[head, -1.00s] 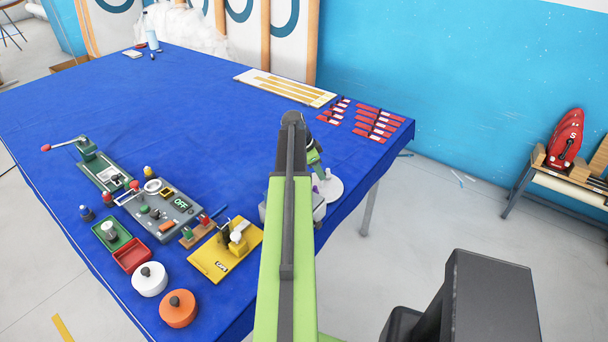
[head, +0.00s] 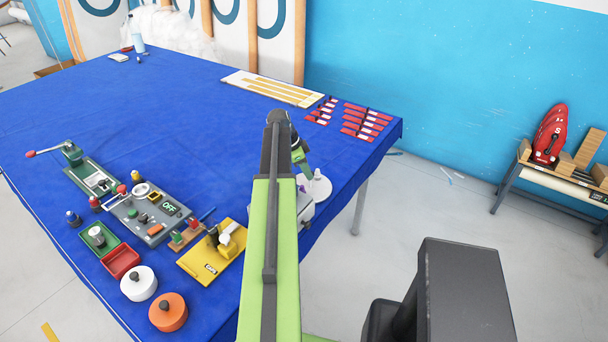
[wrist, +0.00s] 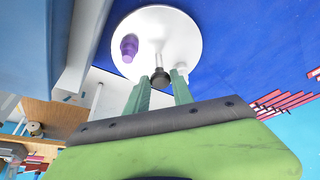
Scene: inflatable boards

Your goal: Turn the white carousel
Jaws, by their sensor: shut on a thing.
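The white carousel (wrist: 182,38) is a round white disc seen from above in the wrist view. A purple piece (wrist: 129,47) sits near its left edge, and a thin white post stands near its middle. My gripper (wrist: 161,82) is shut on a small dark knob (wrist: 159,74) at the disc's near rim, between the two green fingers.
The blue table (head: 190,110) is clear across its middle. A yellow board (head: 207,262), a grey control panel (head: 150,213) and round white and orange pots stand left of my arm. Red strips (head: 365,122) lie at the far right corner. A side bench holds a red object (head: 549,135).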

